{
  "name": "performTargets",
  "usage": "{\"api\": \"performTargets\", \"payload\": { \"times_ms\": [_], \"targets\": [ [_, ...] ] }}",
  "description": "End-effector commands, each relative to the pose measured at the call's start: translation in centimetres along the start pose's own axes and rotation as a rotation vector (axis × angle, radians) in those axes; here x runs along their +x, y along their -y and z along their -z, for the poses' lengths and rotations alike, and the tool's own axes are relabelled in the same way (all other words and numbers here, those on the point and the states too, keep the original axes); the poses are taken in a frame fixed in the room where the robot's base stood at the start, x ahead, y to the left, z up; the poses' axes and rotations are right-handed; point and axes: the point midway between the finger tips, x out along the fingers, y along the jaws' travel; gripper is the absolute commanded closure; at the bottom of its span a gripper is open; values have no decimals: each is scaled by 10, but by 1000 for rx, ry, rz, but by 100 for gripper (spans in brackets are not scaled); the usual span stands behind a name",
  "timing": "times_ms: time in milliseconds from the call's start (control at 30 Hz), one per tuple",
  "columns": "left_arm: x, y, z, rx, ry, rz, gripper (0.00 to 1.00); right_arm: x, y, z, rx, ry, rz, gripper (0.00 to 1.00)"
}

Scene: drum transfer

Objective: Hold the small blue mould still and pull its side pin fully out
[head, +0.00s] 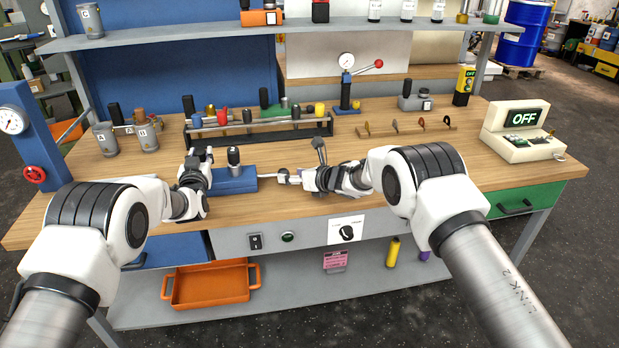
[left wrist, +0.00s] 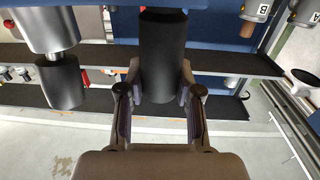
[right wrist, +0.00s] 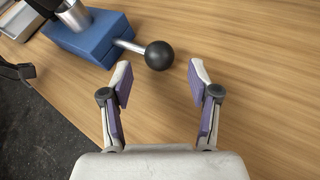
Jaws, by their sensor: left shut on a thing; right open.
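The small blue mould (head: 236,186) lies on the bench in the head view, with a silver and black post (head: 233,156) on top. It also shows in the right wrist view (right wrist: 95,38). Its side pin is a silver rod (right wrist: 130,46) with a black ball knob (right wrist: 158,55), sticking out of the mould's side. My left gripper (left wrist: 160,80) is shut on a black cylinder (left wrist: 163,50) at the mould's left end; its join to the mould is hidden. My right gripper (right wrist: 160,75) is open, its fingertips on either side of and just short of the knob, not touching it.
A rack (head: 262,139) with several tools stands behind the mould. A gauge press (head: 346,92) is further back. A wooden strip (head: 405,131) with small hooks lies at the back right, and an OFF control box (head: 522,146) at the far right. The bench right of the knob is clear.

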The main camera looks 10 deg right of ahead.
Motion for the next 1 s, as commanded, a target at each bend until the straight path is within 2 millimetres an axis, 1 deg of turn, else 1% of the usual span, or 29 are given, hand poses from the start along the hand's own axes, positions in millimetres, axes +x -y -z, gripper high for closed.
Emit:
{"api": "performTargets", "payload": {
  "times_ms": [33, 200, 300, 400, 500, 800, 833, 900, 1000],
  "targets": [
    [0, 0, 0, -1, -1, 0, 100, -11, 1, -2, 3, 0, 2, 39],
    [0, 0, 0, -1, 0, 0, 100, -54, 2, -1, 5, 0, 3, 39],
    [0, 0, 0, -1, 0, 0, 100, -75, 2, 0, 4, 1, 3, 39],
    [0, 0, 0, -1, 0, 0, 100, -88, 2, 0, 2, 0, 2, 39],
    [0, 0, 0, -1, 0, 0, 100, -93, 1, 1, 2, 0, 2, 39],
    [0, 0, 0, -1, 0, 0, 100, -93, 1, 1, 1, 0, 1, 39],
    [0, 0, 0, -1, 0, 0, 59, -93, 1, 1, 1, 0, 1, 39],
    [0, 0, 0, -1, 0, 0, 37, -93, 1, 1, 2, 0, 1, 39],
    [0, 0, 0, 0, 1, 0, 37, -93, 1, 1, 2, 0, 1, 39]
  ]
}}
